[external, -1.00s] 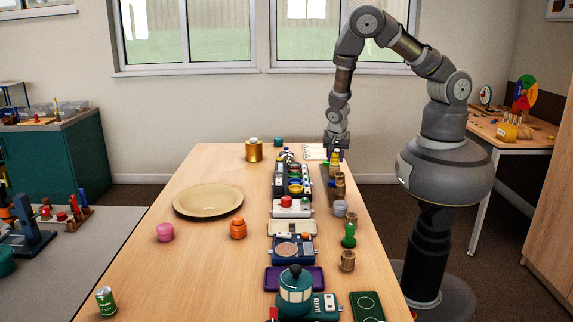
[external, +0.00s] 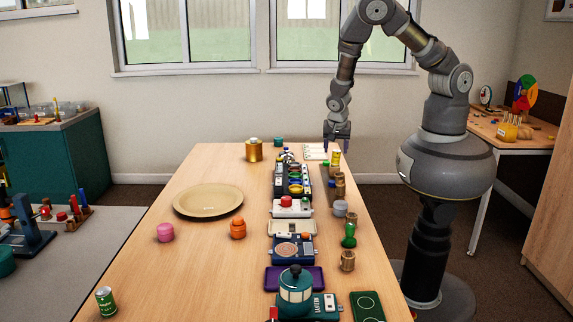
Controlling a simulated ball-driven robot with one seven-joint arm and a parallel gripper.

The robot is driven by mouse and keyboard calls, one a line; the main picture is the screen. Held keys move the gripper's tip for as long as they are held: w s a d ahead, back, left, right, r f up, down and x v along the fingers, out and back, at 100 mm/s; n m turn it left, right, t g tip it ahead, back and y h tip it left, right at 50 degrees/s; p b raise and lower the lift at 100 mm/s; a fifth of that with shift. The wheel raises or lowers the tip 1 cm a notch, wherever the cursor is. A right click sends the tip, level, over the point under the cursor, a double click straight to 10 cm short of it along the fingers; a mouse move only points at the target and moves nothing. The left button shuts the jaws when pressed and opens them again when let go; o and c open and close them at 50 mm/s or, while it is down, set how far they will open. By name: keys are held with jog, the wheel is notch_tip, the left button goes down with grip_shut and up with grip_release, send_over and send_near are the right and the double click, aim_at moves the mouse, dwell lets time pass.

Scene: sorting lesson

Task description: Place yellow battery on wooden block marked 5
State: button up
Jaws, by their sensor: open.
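A small yellow cylinder, which looks like the yellow battery (external: 336,158), stands upright near the far right part of the table. My gripper (external: 337,148) is above it, with its fingers apart and pointing down, and looks clear of it. Small wooden blocks (external: 340,180) stand just nearer along the right side. Their markings are too small to read, so I cannot tell which is marked 5. I cannot tell whether the battery rests on a block or on something else.
A row of devices and trays, with a teal pot (external: 295,290) at its near end, runs down the table. A green piece (external: 349,236) and another wooden block (external: 347,261) stand on the right.

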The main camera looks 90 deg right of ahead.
jog(key=p+v, duration=0.2)
jog(key=v, duration=0.5)
jog(key=shift+r+p, duration=0.25)
jog(key=shift+p, duration=0.15)
jog(key=shift+a, duration=0.15)
